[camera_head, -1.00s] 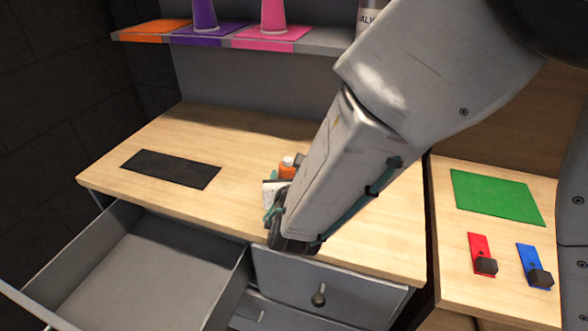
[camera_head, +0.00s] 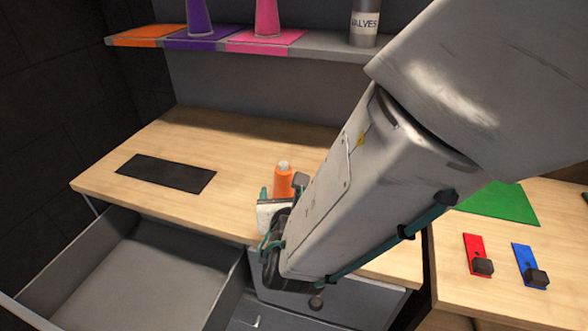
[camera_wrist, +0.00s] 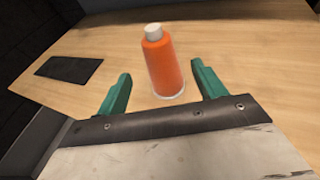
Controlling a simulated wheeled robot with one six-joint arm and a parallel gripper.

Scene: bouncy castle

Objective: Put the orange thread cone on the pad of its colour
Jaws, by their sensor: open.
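The orange thread cone (camera_head: 283,181) stands upright on the wooden desk top, with a pale tip; the wrist view shows all of it (camera_wrist: 162,62). My gripper (camera_wrist: 160,88) is open and empty, its teal fingers on either side of the cone's lower part in the wrist view, apart from it. In the head view my gripper (camera_head: 266,222) is just in front of the cone, partly hidden by my arm. The orange pad (camera_head: 148,37) lies bare at the left end of the shelf above the desk.
A purple cone (camera_head: 199,18) and a pink cone (camera_head: 266,18) stand on matching pads. A bottle (camera_head: 364,24) stands farther right on the shelf. An open, empty drawer (camera_head: 140,265) juts out below the desk. A black mat (camera_head: 166,173) lies at left.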

